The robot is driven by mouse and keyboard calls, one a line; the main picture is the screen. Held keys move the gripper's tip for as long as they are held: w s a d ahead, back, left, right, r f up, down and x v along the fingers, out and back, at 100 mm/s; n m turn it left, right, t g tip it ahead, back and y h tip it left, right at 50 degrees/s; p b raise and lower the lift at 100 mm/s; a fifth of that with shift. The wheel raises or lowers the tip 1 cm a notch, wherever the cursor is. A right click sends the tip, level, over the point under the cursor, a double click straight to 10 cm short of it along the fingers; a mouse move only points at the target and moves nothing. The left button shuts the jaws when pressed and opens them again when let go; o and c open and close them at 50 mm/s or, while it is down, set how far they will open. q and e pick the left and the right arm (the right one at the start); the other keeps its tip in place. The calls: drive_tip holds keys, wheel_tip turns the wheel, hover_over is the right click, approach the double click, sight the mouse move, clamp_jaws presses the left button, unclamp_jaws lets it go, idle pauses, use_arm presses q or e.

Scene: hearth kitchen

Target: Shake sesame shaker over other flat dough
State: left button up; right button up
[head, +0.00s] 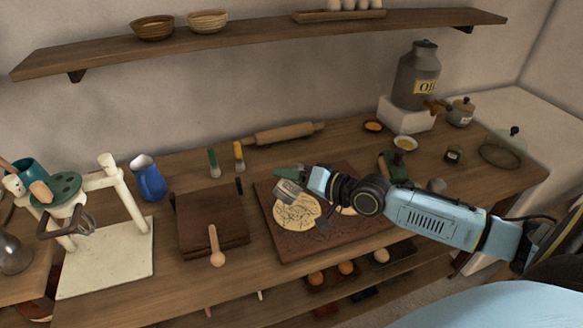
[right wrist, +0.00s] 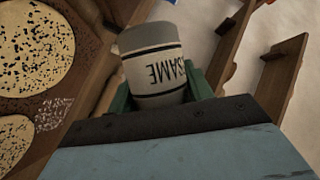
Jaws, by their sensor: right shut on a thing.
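My right gripper (head: 290,180) is shut on the sesame shaker (head: 287,191), which is tilted above the left flat dough (head: 296,213). In the right wrist view the shaker (right wrist: 155,70) sits between green fingers, its label partly hidden. Both flat doughs lie on a dark wooden board (head: 285,246). The other flat dough (head: 348,211) is partly hidden by my arm. In the right wrist view a larger dough (right wrist: 35,45) and a smaller part of a dough (right wrist: 14,143) carry dark specks. Pale grains (right wrist: 52,112) lie on the board between them. My left gripper is not in view.
A rolling pin (head: 286,133) lies behind the board. Small bowls (head: 405,143) and an oil can (head: 417,78) stand at the back right.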

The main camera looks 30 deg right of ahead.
drive_tip(key=r+n+h+p, duration=0.1)
drive_tip(key=n+p, duration=0.1)
drive_tip(key=p, duration=0.1)
drive_tip(key=shift+a+p, duration=0.15)
drive_tip(key=shift+p, duration=0.25)
drive_tip(key=shift+n+h+p, duration=0.35)
drive_tip(key=shift+n+h, duration=0.15)
drive_tip(key=shift+a+n+g+h, duration=0.15)
drive_tip(key=shift+n+g+h, duration=0.15)
drive_tip(key=shift+n+h, duration=0.35)
drive_tip(key=shift+a+n+h, duration=0.1)
drive_tip(key=shift+n+h, duration=0.25)
drive_tip(key=shift+n, duration=0.5)
drive_tip(key=shift+s+r+n+h+b, duration=0.1)
drive_tip(key=shift+r+n+h+b, duration=0.05)
drive_tip(key=shift+n+h+b, duration=0.45)
